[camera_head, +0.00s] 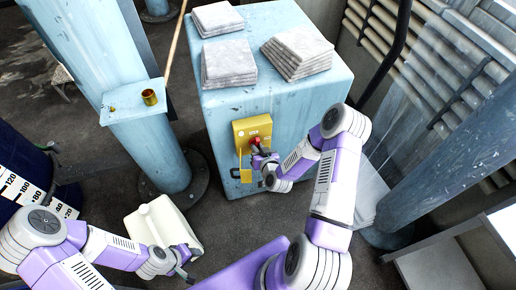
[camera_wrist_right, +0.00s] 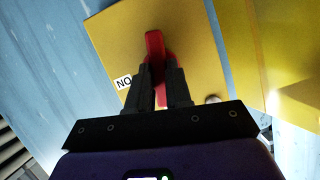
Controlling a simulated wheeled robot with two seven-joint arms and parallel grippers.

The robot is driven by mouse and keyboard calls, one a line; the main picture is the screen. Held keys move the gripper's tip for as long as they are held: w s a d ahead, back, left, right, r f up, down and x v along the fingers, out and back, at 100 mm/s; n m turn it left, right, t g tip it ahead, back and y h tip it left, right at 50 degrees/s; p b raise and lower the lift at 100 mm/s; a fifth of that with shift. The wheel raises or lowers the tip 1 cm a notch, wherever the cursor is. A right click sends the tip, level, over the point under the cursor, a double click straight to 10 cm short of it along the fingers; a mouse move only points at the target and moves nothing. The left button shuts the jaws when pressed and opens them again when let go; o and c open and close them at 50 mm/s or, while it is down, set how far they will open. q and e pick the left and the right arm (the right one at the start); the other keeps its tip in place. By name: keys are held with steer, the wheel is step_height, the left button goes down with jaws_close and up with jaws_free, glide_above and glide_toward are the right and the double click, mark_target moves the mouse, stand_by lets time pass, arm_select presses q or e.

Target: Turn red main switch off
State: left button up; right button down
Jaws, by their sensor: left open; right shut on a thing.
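The red main switch (camera_head: 256,141) sits on a yellow plate (camera_head: 243,131) on the front of a light blue cabinet (camera_head: 295,105). My right gripper (camera_head: 260,150) is at the switch. In the right wrist view the red switch handle (camera_wrist_right: 155,48) stands between the fingertips of my right gripper (camera_wrist_right: 157,75), which is shut on it. A label reading "NO" (camera_wrist_right: 123,82) shows left of the handle; any further letters are hidden. My left gripper (camera_head: 187,272) is open and empty, low over the floor, far from the cabinet.
Grey stacks of sheets (camera_head: 228,62) lie on the cabinet top. A blue pillar (camera_head: 150,140) with a small shelf (camera_head: 134,103) holding a brass cup (camera_head: 149,97) is left of the cabinet. Another blue pillar (camera_head: 450,150) is at right.

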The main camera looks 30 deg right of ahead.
steer(key=shift+n, duration=0.3)
stand_by(0.5)
steer(key=c, duration=1)
jaws_free()
steer(key=shift+c, duration=0.2)
steer(key=p+v, duration=0.1)
steer(key=v, duration=0.6)
steer(key=shift+s, duration=0.3)
steer(key=shift+a+r, duration=0.1)
steer(key=shift+r, duration=0.05)
